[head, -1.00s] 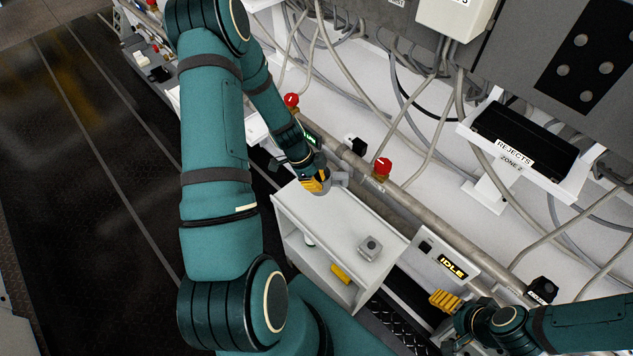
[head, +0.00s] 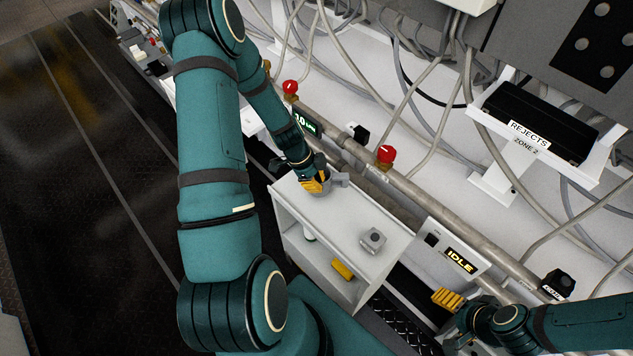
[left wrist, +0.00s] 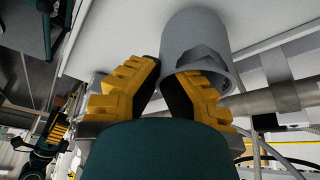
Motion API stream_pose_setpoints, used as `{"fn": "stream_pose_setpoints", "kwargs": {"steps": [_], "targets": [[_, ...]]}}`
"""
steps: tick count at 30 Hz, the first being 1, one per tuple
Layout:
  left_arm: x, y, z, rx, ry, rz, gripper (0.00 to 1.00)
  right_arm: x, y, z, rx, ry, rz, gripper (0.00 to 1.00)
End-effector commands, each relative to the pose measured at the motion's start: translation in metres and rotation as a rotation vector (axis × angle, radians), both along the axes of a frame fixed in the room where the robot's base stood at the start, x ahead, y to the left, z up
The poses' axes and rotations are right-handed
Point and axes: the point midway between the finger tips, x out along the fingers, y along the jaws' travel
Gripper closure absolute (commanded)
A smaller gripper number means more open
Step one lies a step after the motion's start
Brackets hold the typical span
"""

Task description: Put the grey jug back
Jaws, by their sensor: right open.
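The grey jug (head: 324,188) is at the back left end of the white cart's top (head: 345,214), partly hidden by my left gripper (head: 315,182). In the left wrist view the jug (left wrist: 193,36) shows its open mouth toward the camera. The yellow fingers of my left gripper (left wrist: 163,72) come together at its near wall, one outside and one inside the rim. I cannot tell whether the jug touches the cart top. My right gripper (head: 447,299) is open and empty, right of the cart.
A small grey block-like item (head: 373,239) stands on the cart top. A yellow item (head: 342,269) lies on the lower shelf. A pipe with red knobs (head: 386,154) runs behind the cart. A rejects tray (head: 598,165) and hanging cables are at the right. The cart top's middle is clear.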

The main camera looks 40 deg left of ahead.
Motion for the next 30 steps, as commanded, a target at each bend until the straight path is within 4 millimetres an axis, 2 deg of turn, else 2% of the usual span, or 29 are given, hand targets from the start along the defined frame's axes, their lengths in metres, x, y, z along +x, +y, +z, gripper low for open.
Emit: {"fn": "stream_pose_setpoints", "kwargs": {"steps": [30], "targets": [[0.0, 0.0, -0.011, 0.0, 0.0, -0.001, 1.0, 0.0, 0.0, 0.0, 0.0, 0.0, 0.0, 0.22]]}}
